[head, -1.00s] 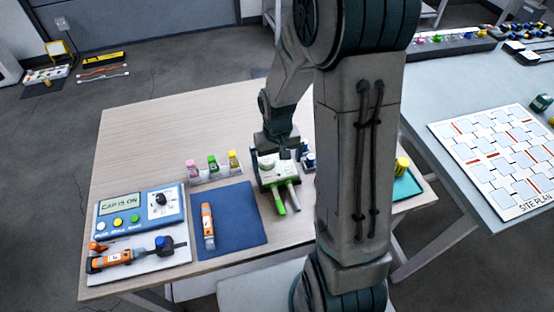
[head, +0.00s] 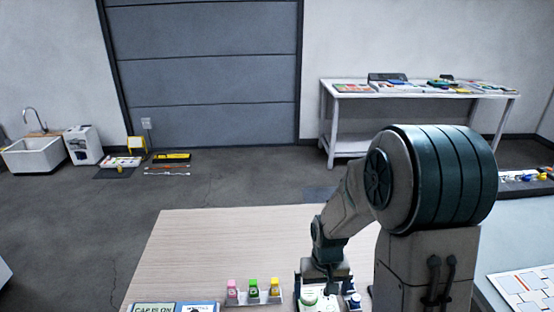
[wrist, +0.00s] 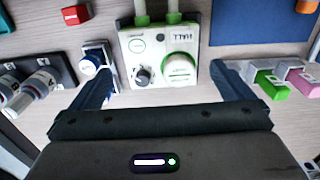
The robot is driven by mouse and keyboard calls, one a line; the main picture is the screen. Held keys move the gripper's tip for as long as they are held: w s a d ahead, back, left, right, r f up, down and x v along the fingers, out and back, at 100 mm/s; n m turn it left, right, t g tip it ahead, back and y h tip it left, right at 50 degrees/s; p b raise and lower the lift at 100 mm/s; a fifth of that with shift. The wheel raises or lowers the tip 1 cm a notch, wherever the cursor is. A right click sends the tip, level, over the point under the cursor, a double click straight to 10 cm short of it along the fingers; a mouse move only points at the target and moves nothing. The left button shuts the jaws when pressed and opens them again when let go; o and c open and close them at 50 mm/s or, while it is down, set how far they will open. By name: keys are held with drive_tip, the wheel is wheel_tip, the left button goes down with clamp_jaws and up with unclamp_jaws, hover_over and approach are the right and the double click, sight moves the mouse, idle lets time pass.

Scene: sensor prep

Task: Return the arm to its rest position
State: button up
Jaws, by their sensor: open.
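My gripper (wrist: 160,84) is open, its two dark fingers wide apart with nothing held between them. In the wrist view a white and green instrument (wrist: 150,45) with a dark knob and a round cap lies below and beyond the fingers. In the head view my arm is bent down over the table (head: 200,250), with its end by the same instrument (head: 308,300) at the bottom edge. The fingertips are hard to make out there.
A rack with pink, green and yellow bottles (head: 253,292) stands left of the instrument. A blue-capped item (head: 354,300) is close on its right. The table's left and far parts are bare. A white bench (head: 420,90) stands far off by the wall.

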drive_tip(key=s+r+t, duration=0.2)
drive_tip(key=s+r, duration=1.1)
drive_tip(key=r, duration=0.4)
drive_tip(key=shift+s+t, duration=0.4)
